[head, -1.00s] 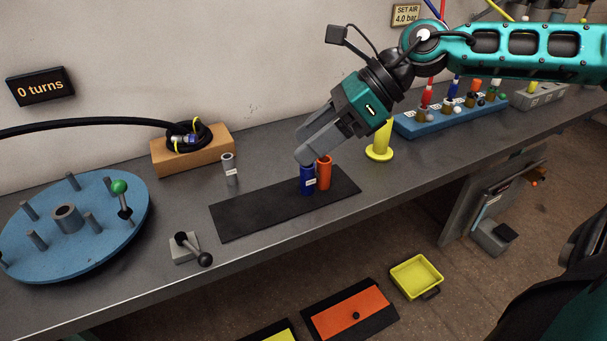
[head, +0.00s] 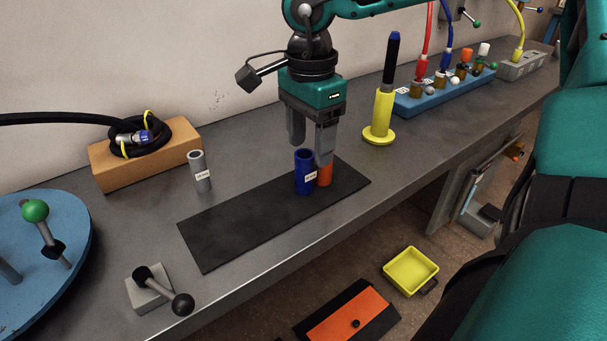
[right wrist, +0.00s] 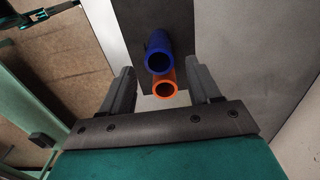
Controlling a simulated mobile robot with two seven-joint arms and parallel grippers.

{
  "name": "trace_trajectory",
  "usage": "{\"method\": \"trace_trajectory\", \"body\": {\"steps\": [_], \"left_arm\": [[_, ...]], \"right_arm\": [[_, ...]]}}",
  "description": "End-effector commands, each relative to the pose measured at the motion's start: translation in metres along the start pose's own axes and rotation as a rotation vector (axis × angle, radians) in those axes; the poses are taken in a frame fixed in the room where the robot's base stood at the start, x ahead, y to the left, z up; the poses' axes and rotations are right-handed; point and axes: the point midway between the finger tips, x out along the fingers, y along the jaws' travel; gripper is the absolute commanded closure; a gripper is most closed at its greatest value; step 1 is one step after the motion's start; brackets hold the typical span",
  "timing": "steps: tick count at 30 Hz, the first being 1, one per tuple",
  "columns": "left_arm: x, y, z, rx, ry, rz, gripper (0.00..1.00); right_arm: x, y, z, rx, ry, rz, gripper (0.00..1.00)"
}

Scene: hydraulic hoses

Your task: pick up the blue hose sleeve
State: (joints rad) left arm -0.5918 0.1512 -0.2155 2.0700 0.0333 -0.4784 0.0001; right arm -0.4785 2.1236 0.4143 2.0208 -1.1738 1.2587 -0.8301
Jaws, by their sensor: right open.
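The blue hose sleeve (head: 304,172) stands upright on the black mat (head: 230,225), with a white label on its side. The orange sleeve (head: 325,176) stands right beside it, partly hidden by a finger. My right gripper (head: 308,148) points down with its fingers apart, its tips near the tops of the two sleeves. In the right wrist view, the blue sleeve (right wrist: 158,52) and the orange sleeve (right wrist: 164,88) show between the open fingers of my right gripper (right wrist: 160,85), the orange one closer to the palm. Nothing is held. My left gripper is not in view.
A grey sleeve (head: 200,171) stands left of the mat. A yellow stand (head: 380,119) with a dark blue-topped rod is to the right. A wooden block (head: 105,171) with a coiled hose, a lever box (head: 150,290) and a blue turntable (head: 75,225) are at the left.

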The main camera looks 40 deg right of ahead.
Motion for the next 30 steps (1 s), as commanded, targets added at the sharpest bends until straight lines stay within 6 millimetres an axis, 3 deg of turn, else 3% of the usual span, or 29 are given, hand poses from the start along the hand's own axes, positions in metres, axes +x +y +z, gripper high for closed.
{"method": "trace_trajectory", "body": {"steps": [15, 24, 30], "left_arm": [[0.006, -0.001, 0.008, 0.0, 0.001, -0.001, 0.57], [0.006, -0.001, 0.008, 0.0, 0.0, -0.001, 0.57], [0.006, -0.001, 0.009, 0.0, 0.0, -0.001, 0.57]], "right_arm": [[0.058, 0.0, 0.01, 0.0, -0.002, 0.002, 0.38], [0.062, 0.0, 0.01, 0.001, -0.003, -0.002, 0.38], [0.062, 0.0, 0.01, 0.001, -0.003, -0.001, 0.56]]}}
